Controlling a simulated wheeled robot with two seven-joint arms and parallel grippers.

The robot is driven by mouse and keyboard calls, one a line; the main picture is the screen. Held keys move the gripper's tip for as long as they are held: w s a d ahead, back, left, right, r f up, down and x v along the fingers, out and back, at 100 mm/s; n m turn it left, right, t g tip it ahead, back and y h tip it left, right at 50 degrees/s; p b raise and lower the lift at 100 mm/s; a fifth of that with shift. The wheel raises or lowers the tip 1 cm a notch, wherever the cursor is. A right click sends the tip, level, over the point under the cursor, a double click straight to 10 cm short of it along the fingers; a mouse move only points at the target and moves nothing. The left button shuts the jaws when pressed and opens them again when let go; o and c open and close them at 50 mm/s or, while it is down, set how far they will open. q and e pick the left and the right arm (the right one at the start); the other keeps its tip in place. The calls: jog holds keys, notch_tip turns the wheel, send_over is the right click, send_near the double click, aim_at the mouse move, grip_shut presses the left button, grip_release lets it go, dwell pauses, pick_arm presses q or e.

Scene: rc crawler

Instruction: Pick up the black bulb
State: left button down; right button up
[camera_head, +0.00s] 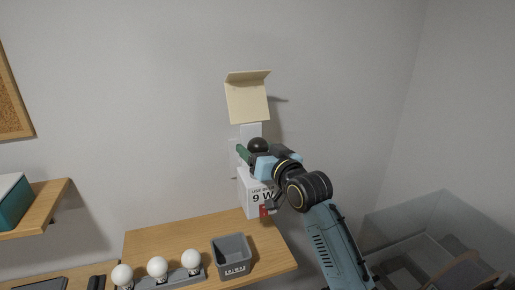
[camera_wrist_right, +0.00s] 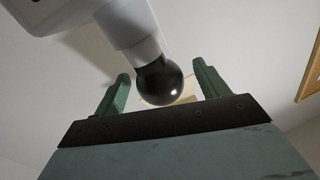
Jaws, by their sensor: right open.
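The black bulb (camera_head: 257,145) shows as a dark round ball just above my right gripper in the head view. In the right wrist view the black bulb (camera_wrist_right: 161,82) has a pale neck and joins a white fitting (camera_wrist_right: 127,25). My right gripper (camera_head: 245,153) is open. Its two green fingers (camera_wrist_right: 162,88) stand on either side of the bulb in the wrist view, with gaps on both sides. I cannot tell how far the bulb reaches between them in depth. My left gripper is not in view.
A white box marked "9 W" (camera_head: 249,199) stands below my right gripper on a wooden shelf (camera_head: 185,235). A grey bin (camera_head: 232,260) and three white bulbs (camera_head: 157,267) in a grey holder are at its front. A cream panel (camera_head: 247,100) is above.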

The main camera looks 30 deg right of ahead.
jog(key=shift+w, duration=0.45)
jog(key=c, duration=1)
